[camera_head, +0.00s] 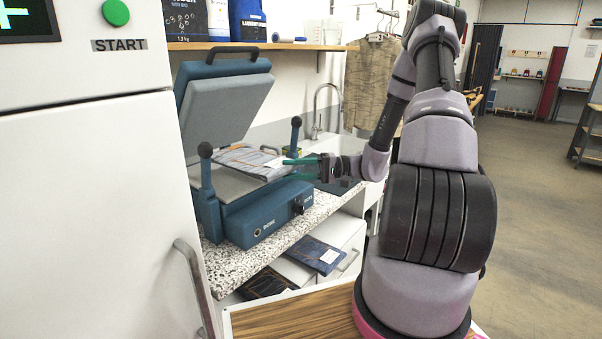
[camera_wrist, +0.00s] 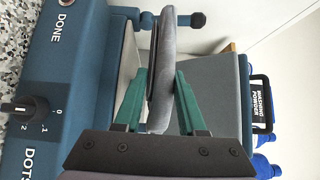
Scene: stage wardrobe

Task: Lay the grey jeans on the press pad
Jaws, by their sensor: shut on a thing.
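My gripper (camera_head: 300,162) has green fingers and comes in from the right of the blue press. In the wrist view, my gripper (camera_wrist: 160,88) is shut on the edge of the folded grey jeans (camera_wrist: 162,50). The jeans (camera_head: 243,160) reach out over the press pad (camera_head: 228,183), seen from the side in the wrist view (camera_wrist: 126,62). A small gap shows between jeans and pad there, with one finger in it. The press's upper plate (camera_head: 225,105) is raised. The jeans hide much of the pad.
Folded dark garments (camera_head: 322,254) lie in an open drawer below the speckled counter (camera_head: 270,258). A tap (camera_head: 322,110) stands behind the press. A shelf (camera_head: 240,46) with bottles is above. A white cabinet (camera_head: 90,200) is at left. Press posts (camera_head: 206,170) flank the pad.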

